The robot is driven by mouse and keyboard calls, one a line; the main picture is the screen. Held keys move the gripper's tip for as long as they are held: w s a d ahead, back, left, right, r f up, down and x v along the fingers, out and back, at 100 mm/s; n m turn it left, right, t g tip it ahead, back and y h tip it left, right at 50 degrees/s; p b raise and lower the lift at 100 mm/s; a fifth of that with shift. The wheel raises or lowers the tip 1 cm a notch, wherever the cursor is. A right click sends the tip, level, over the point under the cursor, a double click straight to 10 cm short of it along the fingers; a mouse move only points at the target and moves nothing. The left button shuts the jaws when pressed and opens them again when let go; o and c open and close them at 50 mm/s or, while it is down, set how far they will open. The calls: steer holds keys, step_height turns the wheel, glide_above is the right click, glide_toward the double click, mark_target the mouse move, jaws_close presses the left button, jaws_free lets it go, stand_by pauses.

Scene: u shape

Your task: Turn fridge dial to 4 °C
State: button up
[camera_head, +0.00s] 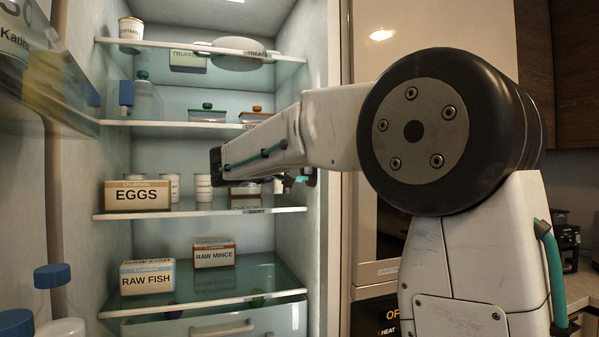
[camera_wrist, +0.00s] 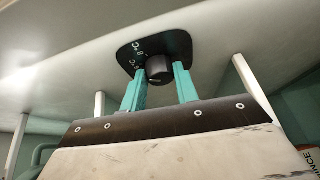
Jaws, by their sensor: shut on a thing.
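The fridge dial (camera_wrist: 159,69) is a round black knob on a dark rounded plate (camera_wrist: 180,44) with white °C markings, fixed to a pale surface. In the wrist view, the two teal fingers of my gripper (camera_wrist: 158,74) are shut on the knob, one on each side. The markings are tilted and small; I cannot tell which one the dial points to. In the head view, my gripper (camera_head: 301,179) is inside the open fridge near its right wall. The dial cannot be made out there.
Shelves hold an EGGS box (camera_head: 137,196), a RAW FISH box (camera_head: 147,278), a RAW MINCE box (camera_head: 214,253) and several jars and containers. The open fridge door (camera_head: 30,150) is at the left. The right fridge wall (camera_head: 318,245) is close to my arm.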

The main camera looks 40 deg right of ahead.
steer(key=n+g+y, duration=0.1)
steer(key=n, duration=0.1)
steer(key=n+g+y, duration=0.1)
steer(key=n, duration=0.2)
steer(key=n+g+y, duration=0.1)
steer(key=n+y, duration=0.1)
steer(key=n, duration=0.1)
steer(key=shift+w+r+g, duration=0.25)
steer(key=shift+r+g, duration=0.05)
steer(key=shift+g, duration=0.1)
stand_by(0.4)
steer(key=o, duration=1)
steer(key=shift+r, duration=0.1)
steer(key=v, duration=0.7)
steer(key=shift+w+a+r, duration=0.1)
steer(key=shift+a+r, duration=0.05)
steer(key=shift+a, duration=0.15)
